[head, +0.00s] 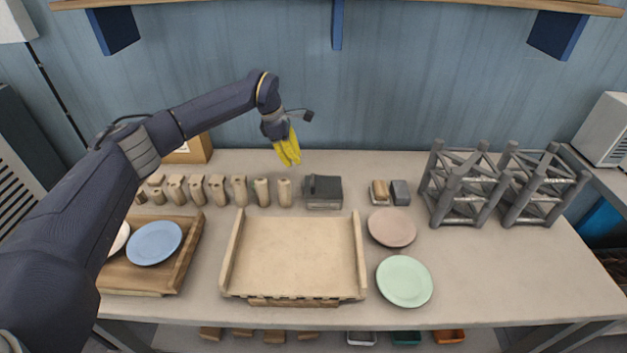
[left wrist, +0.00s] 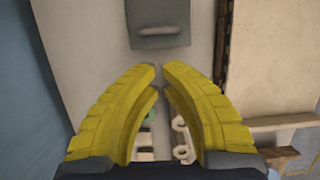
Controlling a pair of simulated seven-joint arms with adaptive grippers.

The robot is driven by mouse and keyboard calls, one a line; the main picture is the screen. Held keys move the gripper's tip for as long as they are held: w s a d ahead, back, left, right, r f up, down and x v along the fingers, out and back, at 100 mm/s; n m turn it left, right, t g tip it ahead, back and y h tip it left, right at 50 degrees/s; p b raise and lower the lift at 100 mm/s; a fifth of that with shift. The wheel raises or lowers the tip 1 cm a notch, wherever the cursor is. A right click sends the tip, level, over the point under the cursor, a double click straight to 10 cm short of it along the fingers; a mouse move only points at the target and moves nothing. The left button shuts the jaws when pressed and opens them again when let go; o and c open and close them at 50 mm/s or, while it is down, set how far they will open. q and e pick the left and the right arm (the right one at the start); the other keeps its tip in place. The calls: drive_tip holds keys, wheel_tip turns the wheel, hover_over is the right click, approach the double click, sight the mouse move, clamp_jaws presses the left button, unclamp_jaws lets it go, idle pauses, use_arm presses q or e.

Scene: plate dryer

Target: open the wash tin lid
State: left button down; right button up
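The wash tin (head: 322,193) is a small dark grey box with a lighter front, standing on the table behind the wooden tray. Its dark lid appears closed. In the left wrist view a grey box with a lip or handle, which looks like the tin (left wrist: 158,12), is at the top edge, partly cut off. My left gripper (head: 290,160) hangs in the air behind and left of the tin, apart from it. Its yellow fingers (left wrist: 160,70) are drawn together with tips almost meeting and nothing between them. My right gripper is not in view.
A row of wooden pegs (head: 240,190) runs left of the tin. A sponge (head: 380,192) and a dark block (head: 400,192) lie to its right. The wooden tray (head: 360,255) is in front. Plates (head: 404,281) and grey racks (head: 456,190) stand farther right.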

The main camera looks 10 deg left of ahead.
sight(306, 186)
use_arm(q)
drive_tip(key=shift+x, duration=4.95)
drive_tip(key=shift+a, duration=0.1)
